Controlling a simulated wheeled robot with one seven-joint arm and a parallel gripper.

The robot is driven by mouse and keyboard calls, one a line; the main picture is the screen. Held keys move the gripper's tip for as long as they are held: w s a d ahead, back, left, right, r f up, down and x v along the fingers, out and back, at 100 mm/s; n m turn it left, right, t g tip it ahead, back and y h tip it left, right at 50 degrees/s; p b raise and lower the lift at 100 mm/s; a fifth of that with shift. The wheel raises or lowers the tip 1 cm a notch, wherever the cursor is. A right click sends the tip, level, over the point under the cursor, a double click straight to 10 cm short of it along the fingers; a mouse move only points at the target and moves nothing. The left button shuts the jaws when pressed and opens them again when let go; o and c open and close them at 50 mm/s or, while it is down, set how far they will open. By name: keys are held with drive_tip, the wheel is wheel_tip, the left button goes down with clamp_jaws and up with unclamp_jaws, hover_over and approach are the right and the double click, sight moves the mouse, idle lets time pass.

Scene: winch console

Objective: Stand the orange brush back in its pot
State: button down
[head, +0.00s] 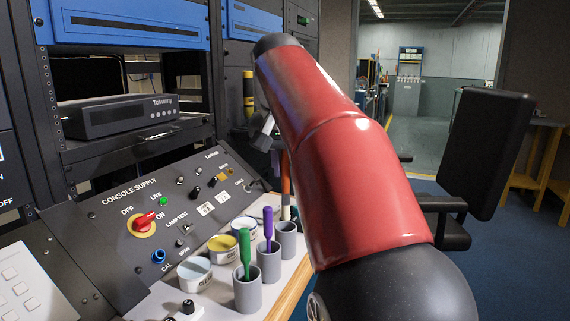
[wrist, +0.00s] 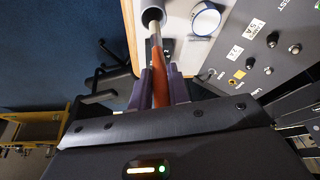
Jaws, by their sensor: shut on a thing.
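The orange brush (head: 286,178) hangs roughly upright, handle up, beside my red arm in the head view. My gripper (wrist: 160,88) is shut on its orange handle (wrist: 158,62), between two purple-grey fingers in the wrist view. The brush's paler lower end points at the mouth of an empty-looking grey pot (wrist: 152,12). That pot (head: 287,241) is the rearmost of the row in the head view. The brush's lower end overlaps the pot's mouth; I cannot tell whether it is inside or just above. My arm hides most of the gripper in the head view.
Grey pots with a green brush (head: 245,252) and a purple brush (head: 268,228) stand nearer in the same row. Several paint tins (head: 222,247) stand beside them. The console panel (head: 120,215) with switches rises on the left. A black chair (head: 484,150) is at right.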

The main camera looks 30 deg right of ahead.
sight(285, 204)
drive_tip(key=shift+f+b, duration=1.25)
drive_tip(key=shift+f, duration=0.6)
drive_tip(key=shift+f+b, duration=1.15)
drive_tip(key=shift+f, duration=0.35)
drive_tip(key=shift+f+b, duration=0.55)
drive_tip(key=shift+f, duration=0.35)
drive_tip(key=c, duration=1.3)
unclamp_jaws()
drive_tip(key=shift+o, duration=0.2)
